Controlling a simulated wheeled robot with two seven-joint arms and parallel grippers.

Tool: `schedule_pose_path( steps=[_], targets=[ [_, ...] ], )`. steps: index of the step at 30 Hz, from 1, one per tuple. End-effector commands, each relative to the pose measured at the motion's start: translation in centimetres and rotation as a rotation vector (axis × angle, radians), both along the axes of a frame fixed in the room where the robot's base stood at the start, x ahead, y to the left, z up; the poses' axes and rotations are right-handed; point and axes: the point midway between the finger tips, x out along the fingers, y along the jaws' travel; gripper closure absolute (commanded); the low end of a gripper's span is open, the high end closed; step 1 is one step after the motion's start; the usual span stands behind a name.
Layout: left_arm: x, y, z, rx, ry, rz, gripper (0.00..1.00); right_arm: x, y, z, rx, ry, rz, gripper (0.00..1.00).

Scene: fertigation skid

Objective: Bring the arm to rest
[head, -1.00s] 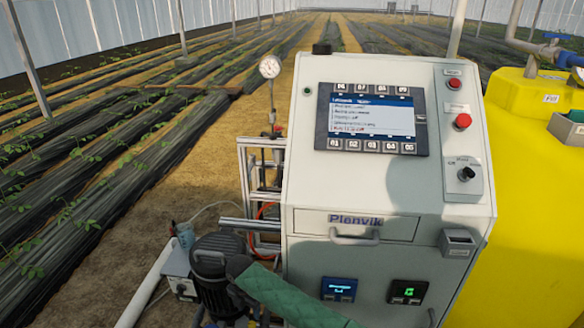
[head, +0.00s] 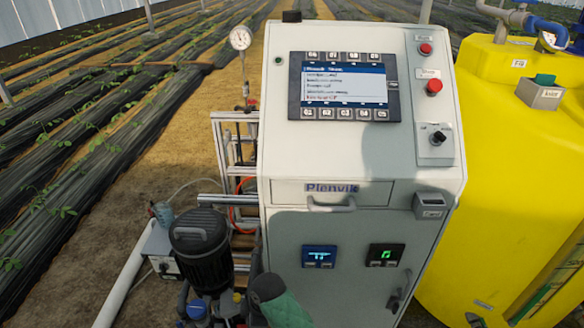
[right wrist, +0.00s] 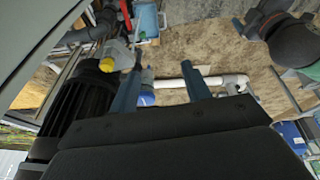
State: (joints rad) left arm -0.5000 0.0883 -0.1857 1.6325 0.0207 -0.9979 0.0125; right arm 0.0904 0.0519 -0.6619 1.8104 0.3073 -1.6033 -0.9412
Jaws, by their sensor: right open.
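My right gripper (right wrist: 163,62) shows in the right wrist view with its two blue-grey fingers well apart and nothing between them. It hangs beside the black pump motor (right wrist: 85,105), over the brown ground. In the head view a green-sleeved link of my arm, with a dark rounded end, shows at the bottom edge, in front of the cabinet's lower left and just right of the black pump motor (head: 200,250). The fingers are hidden there. My left gripper is in neither view.
The white control cabinet (head: 340,250) fills the middle, with a screen (head: 345,87), drawer handle (head: 330,205) and door handle (head: 398,290). A yellow tank (head: 510,180) stands close on its right. A white pipe (head: 120,278) runs along the ground at left. Crop rows lie behind.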

Motion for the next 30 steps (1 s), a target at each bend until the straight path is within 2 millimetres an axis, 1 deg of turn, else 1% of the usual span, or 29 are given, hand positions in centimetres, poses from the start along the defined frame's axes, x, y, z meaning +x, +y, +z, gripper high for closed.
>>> schedule_pose_path(
  steps=[1,5,11,12,17,18,21,24,30],
  targets=[
    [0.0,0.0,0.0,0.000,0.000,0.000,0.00,-1.0,-1.4,0.1,0.013,0.012,-0.071,0.52],
    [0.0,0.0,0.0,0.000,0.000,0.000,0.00,-2.9,-5.1,0.6,0.034,0.038,-0.266,0.52],
    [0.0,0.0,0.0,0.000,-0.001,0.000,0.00,-6.2,-11.5,1.6,0.053,0.070,-0.569,0.52],
    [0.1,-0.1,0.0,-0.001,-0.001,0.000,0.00,-6.9,-12.9,1.8,0.054,0.075,-0.631,0.52],
    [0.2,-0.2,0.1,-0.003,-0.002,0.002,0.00,-10.1,-18.6,3.0,0.055,0.087,-0.872,0.52],
    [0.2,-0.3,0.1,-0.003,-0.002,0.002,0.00,-11.0,-20.1,3.4,0.054,0.088,-0.933,0.52],
    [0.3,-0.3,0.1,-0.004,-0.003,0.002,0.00,-12.9,-23.3,4.3,0.051,0.086,-1.067,0.52],
    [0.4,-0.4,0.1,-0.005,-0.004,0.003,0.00,-14.5,-25.7,5.1,0.047,0.081,-1.166,0.52],
    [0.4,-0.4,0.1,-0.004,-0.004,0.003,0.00,-16.7,-29.1,6.4,0.041,0.069,-1.304,0.52]
  ],
)
